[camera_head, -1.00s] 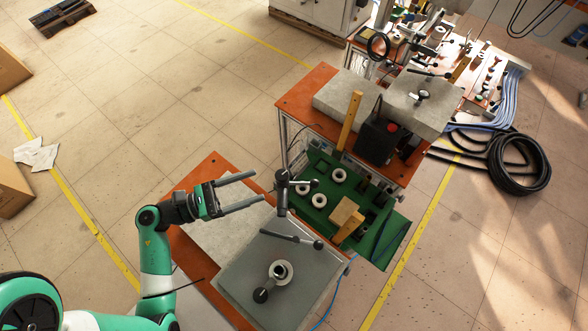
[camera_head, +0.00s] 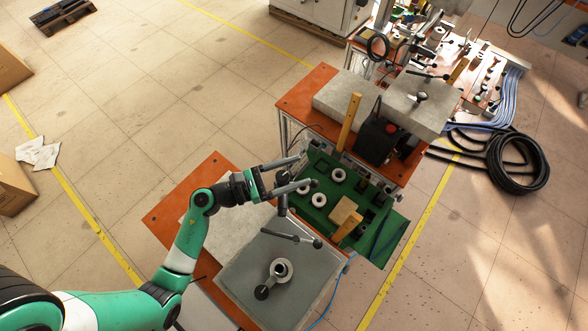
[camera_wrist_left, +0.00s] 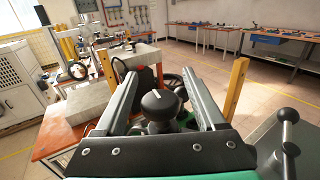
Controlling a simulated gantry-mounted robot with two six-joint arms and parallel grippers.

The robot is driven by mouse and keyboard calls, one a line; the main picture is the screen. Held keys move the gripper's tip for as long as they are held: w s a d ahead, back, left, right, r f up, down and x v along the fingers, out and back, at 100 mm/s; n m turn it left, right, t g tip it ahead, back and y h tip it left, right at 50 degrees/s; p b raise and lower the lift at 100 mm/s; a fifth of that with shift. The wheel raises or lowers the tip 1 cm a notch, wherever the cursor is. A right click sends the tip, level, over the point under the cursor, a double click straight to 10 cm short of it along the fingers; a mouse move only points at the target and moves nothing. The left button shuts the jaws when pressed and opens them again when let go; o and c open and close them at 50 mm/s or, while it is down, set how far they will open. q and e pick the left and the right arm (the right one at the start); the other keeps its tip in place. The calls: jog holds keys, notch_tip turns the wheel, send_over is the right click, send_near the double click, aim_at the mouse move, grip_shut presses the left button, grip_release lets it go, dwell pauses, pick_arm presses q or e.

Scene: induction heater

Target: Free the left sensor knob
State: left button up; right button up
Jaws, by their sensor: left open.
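My left gripper (camera_head: 303,172) is open, with its two long grey fingers spread. In the left wrist view (camera_wrist_left: 160,76), a black rounded knob (camera_wrist_left: 161,104) with a pale line on top shows between the fingers, with a gap on both sides. I cannot tell which sensor knob this is. My right gripper is in neither view.
The grey plate (camera_head: 245,290) carries a lever (camera_head: 290,237) and a round fitting (camera_head: 281,268). A green panel (camera_head: 330,215) with white rings and a wooden block (camera_head: 344,210) lies beyond. A wooden upright (camera_head: 349,123) stands behind it.

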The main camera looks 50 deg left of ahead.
pick_arm(q)
jog(key=shift+c, duration=0.4)
grip_shut()
jog(key=n+y, duration=0.1)
jog(key=t+y, duration=0.1)
jog(key=shift+a+n+y+p, duration=0.25)
jog(key=shift+n+y+p, duration=0.15)
jog(key=shift+o, duration=0.4)
grip_release()
